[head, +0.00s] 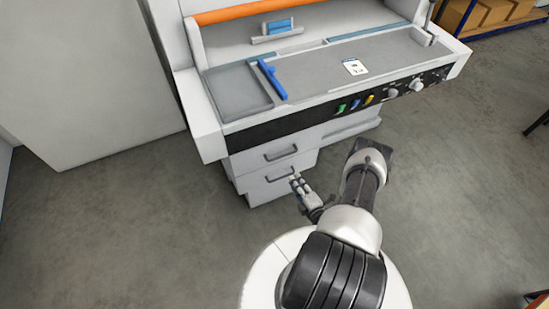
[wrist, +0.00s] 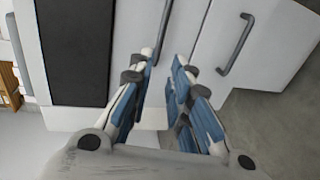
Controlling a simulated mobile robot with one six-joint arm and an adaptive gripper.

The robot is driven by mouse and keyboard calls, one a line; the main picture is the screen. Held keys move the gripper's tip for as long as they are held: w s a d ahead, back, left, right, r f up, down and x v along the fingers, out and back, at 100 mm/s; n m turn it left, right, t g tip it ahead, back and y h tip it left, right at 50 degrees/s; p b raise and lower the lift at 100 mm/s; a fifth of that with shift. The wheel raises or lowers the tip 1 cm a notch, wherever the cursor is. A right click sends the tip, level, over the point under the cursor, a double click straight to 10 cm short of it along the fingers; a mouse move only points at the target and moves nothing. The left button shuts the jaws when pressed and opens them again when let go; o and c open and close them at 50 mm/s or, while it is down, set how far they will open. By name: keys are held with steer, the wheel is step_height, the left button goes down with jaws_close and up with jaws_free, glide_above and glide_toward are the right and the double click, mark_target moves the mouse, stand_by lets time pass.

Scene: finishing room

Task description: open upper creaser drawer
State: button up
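The creaser (head: 215,125) is a pale grey machine with two drawers under its black front panel. The upper drawer (head: 248,161) looks shut and has a dark bar handle (head: 281,154). In the wrist view this handle (wrist: 166,22) lies just beyond my fingertips, in line with the gap between them, its near end close to the fingers. The lower drawer (head: 262,192) also looks shut; its handle (wrist: 236,45) stands clear to the right in the wrist view. My gripper (head: 296,181) is open and empty in front of the drawers. It also shows in the wrist view (wrist: 165,68).
The black panel (wrist: 75,50) fills the left of the wrist view. A pale grey cabinet or panel (head: 90,80) stands left of the creaser. Cardboard boxes (head: 490,12) sit on a shelf at the far right.

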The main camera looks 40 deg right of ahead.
mark_target(280, 157)
steer(key=b+x, duration=0.4)
steer(key=x, duration=1.2)
steer(key=shift+w+b, duration=0.15)
steer(key=shift+b, duration=0.25)
steer(key=shift+c, duration=0.4)
jaws_close()
steer(key=shift+f, duration=0.1)
